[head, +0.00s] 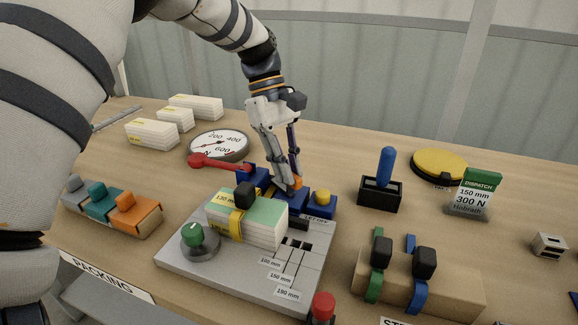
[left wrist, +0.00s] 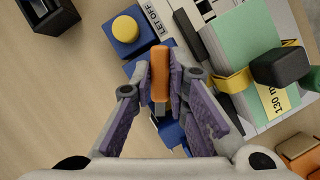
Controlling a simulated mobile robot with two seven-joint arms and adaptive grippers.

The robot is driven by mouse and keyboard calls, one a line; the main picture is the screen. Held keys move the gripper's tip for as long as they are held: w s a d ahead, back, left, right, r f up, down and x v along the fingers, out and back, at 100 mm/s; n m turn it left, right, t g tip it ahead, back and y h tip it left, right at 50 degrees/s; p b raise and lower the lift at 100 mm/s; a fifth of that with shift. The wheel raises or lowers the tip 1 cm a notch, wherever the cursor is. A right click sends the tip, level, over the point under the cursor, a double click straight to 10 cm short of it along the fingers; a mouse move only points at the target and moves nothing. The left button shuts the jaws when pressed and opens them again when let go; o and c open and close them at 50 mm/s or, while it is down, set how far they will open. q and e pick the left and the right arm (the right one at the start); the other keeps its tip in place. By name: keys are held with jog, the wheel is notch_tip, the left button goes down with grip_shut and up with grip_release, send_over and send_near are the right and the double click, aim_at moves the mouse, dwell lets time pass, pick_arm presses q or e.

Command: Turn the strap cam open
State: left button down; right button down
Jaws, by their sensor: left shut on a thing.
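The strap cam is an orange lever (left wrist: 160,75) on a blue base at the back edge of the grey fixture plate (head: 180,258). In the left wrist view it lies between the purple finger pads. My left gripper (head: 292,188) reaches down from above and is shut on the orange lever, which mostly hides behind the fingers in the head view. A green and white block (head: 262,222) with a yellow strap (head: 236,225) and black clip sits on the plate beside the cam. My right gripper is in neither view.
Close to the cam stands a blue block with a yellow button (head: 323,198). A red-knobbed lever (head: 205,160), a green knob (head: 193,236) and a round dial (head: 219,146) are nearby. A black holder (head: 380,195) and a cardboard stand with straps (head: 430,285) are to the right.

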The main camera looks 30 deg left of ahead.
pick_arm(q)
jog(key=m+g, duration=0.1)
jog(key=m, duration=0.2)
jog(key=m+g+y+b, duration=0.1)
jog(key=m, duration=0.2)
jog(key=shift+w+d+f+m, duration=0.1)
jog(key=shift+w+f+m, duration=0.05)
jog(key=shift+m, duration=0.15)
jog(key=m+y, duration=0.1)
jog(key=m, duration=0.1)
jog(key=m+g+y, duration=0.1)
jog(key=m, duration=0.2)
jog(key=shift+d, duration=0.1)
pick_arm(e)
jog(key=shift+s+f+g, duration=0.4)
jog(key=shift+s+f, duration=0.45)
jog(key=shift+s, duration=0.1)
pick_arm(q)
jog(key=shift+m, duration=0.3)
jog(key=c, duration=1.6)
grip_release()
jog(key=shift+o, duration=0.2)
jog(key=shift+r, duration=0.2)
notch_tip(320, 180, up, 10)
jog(key=shift+f, duration=0.1)
